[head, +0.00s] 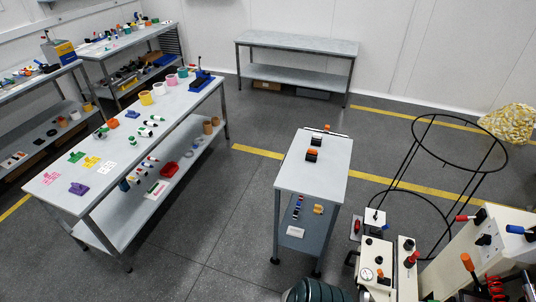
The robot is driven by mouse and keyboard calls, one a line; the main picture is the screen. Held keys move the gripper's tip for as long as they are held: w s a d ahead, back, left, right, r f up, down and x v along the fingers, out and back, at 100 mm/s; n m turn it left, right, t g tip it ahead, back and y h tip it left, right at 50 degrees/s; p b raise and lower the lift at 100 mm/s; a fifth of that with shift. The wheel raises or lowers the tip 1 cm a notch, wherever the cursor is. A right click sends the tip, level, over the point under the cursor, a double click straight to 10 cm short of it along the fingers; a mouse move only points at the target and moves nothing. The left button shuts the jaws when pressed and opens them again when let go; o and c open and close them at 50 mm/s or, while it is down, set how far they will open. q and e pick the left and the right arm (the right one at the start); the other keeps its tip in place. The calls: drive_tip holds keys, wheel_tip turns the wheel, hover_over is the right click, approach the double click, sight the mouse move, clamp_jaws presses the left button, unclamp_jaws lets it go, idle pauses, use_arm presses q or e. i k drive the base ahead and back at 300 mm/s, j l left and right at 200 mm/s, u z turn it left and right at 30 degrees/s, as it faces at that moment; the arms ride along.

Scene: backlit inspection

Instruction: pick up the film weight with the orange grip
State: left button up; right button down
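A smaller orange item (327,128) is at the table's far edge. Neither of my grippers is in view.
The small table (318,183) has a clear front half and a lower shelf with small items. A long bench (125,165) with many objects stands left. A black wire stand (440,170) and lever-topped equipment (490,245) stand right. Open floor lies between.

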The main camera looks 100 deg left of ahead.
sight(312, 155)
drive_tip(key=u, duration=3.05)
